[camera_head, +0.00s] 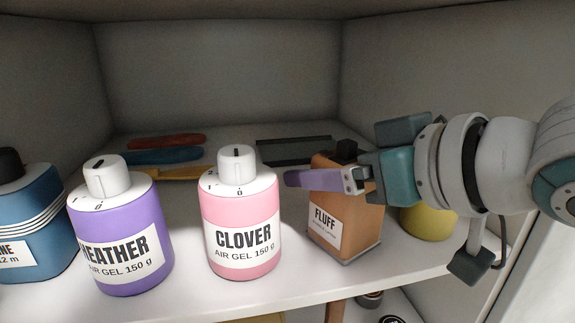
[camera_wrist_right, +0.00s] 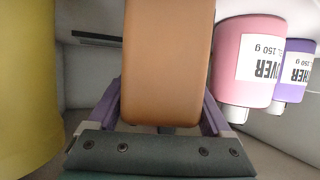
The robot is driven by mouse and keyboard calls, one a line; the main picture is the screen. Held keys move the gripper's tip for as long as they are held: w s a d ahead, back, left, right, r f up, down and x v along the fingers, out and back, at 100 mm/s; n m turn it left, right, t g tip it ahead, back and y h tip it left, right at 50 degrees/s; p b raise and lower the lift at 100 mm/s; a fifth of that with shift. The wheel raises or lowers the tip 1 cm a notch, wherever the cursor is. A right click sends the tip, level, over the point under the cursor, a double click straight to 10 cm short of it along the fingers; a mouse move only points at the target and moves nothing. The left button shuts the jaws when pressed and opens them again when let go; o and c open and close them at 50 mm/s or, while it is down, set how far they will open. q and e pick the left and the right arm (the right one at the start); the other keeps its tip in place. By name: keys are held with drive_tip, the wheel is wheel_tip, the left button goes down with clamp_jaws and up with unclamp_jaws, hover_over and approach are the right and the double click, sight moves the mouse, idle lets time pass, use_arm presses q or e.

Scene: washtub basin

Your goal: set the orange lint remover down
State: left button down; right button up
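The orange lint remover (camera_head: 345,218), labelled FLUFF with a dark top, is near the shelf's front right. My right gripper (camera_head: 318,180) comes in from the right at its upper part, with one purple finger showing across it. In the right wrist view the orange body (camera_wrist_right: 168,60) fills the space between the two purple fingers (camera_wrist_right: 165,110), which lie against its sides. The far finger is hidden in the head view. The lint remover leans slightly; its base is at or just above the shelf, and I cannot tell which. My left gripper is not in view.
A pink CLOVER gel bottle (camera_head: 240,220) stands left of the lint remover, with a purple HEATHER bottle (camera_head: 120,235) and a blue container (camera_head: 35,225) beyond. A yellow container (camera_head: 428,222) is close on the right. Flat coloured items (camera_head: 165,155) and a dark tray (camera_head: 294,150) lie behind.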

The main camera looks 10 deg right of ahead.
drive_tip(key=shift+o, duration=1)
drive_tip(key=shift+r, duration=0.2)
drive_tip(key=p+v, duration=0.5)
drive_tip(key=v, duration=0.7)
drive_tip(key=s+d+f+m+g+h, duration=0.2)
drive_tip(key=s+f+g+h, duration=0.3)
drive_tip(key=s+f, duration=0.9)
drive_tip(key=s+g, duration=0.1)
drive_tip(key=g, duration=0.2)
drive_tip(key=shift+s+d+m+g, duration=0.25)
drive_tip(key=shift+s+m+g, duration=0.05)
drive_tip(key=shift+s+m, duration=0.1)
